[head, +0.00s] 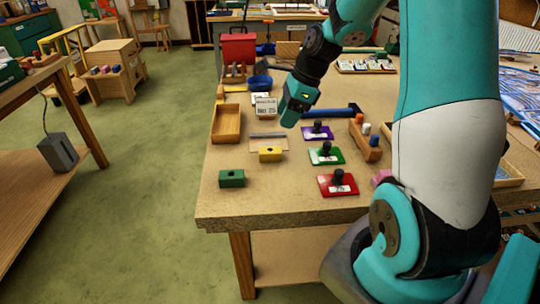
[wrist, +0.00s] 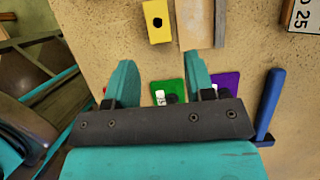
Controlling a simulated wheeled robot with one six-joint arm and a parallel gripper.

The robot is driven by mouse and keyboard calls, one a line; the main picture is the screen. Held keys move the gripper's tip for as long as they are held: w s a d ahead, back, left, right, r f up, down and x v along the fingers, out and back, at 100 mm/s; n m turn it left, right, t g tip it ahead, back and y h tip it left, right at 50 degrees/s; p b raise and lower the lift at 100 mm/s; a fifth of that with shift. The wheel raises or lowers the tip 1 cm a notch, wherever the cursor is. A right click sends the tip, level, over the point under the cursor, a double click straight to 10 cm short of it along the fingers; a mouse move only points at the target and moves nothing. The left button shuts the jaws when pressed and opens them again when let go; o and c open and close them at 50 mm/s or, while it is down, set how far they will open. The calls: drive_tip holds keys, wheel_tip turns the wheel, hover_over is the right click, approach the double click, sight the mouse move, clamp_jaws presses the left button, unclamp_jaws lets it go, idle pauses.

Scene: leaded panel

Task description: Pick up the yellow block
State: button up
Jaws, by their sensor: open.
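The yellow block (head: 270,154) lies on the workbench, between the green block and the green plate in the head view. A dark round spot shows on it. In the wrist view the yellow block (wrist: 157,21) is at the top, beyond my fingertips and apart from them. My gripper (wrist: 161,78) is open, with nothing seen between its fingers. In the head view my gripper (head: 290,122) is above the bench, behind and to the right of the yellow block.
A green block (head: 232,178) sits near the bench's front left. Green (head: 326,156), purple (head: 317,132) and red (head: 338,185) plates with dark knobs stand to the right. A wooden tray (head: 226,124) and a flat strip (head: 268,136) lie behind the yellow block.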

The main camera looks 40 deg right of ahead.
hover_over(268, 150)
drive_tip(key=s+d, duration=0.1)
drive_tip(key=d, duration=0.1)
wheel_tip(268, 150, down, 6)
drive_tip(key=shift+r, duration=0.1)
drive_tip(key=p+x, duration=0.1)
drive_tip(key=x, duration=0.4)
drive_tip(key=shift+s+a, duration=0.1)
drive_tip(key=shift+a, duration=0.1)
drive_tip(key=shift+c, duration=0.2)
drive_tip(key=c, duration=0.6)
